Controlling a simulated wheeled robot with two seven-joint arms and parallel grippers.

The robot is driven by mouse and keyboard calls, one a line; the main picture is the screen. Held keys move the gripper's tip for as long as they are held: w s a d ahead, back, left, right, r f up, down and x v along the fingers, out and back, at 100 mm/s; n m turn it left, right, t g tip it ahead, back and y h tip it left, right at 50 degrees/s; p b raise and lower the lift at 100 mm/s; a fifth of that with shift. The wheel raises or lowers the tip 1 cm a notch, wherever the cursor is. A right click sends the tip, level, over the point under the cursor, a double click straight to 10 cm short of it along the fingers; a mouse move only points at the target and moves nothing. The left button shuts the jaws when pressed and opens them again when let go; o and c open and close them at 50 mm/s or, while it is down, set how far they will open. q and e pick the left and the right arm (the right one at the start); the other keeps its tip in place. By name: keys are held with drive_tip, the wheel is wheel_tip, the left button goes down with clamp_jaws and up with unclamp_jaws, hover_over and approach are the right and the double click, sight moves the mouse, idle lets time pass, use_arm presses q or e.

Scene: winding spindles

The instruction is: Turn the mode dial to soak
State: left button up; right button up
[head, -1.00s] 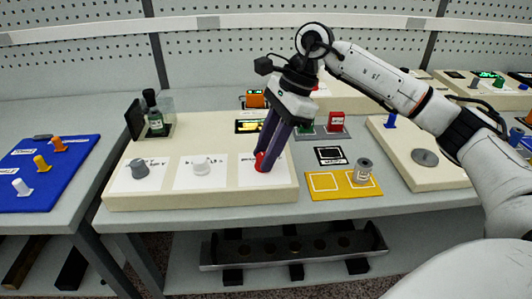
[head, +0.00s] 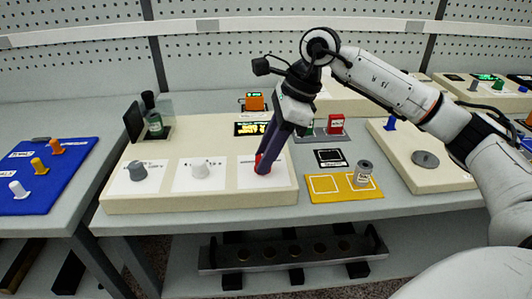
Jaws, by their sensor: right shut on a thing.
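A cream panel (head: 200,203) on the bench carries three dials on white labelled plates. A grey dial (head: 138,171) is at the left, a white dial (head: 200,170) in the middle and a red dial (head: 263,168) at the right. The plate lettering is too small to read, so I cannot tell which one is the mode dial or where soak is. My right gripper (head: 264,167) points down and is shut on the red dial, its fingers hiding much of it. A small dark display (head: 253,128) with yellow text sits behind the dials. My left gripper is not in view.
A green bottle (head: 154,122) stands at the panel's back left. A yellow mat (head: 331,196) with a grey canister (head: 363,173) lies right of the panel. A blue board (head: 44,190) with several pegs lies at the left.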

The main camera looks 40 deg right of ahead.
drive_tip(key=o, duration=1)
drive_tip(key=v, duration=1)
drive_tip(key=shift+r, duration=0.2)
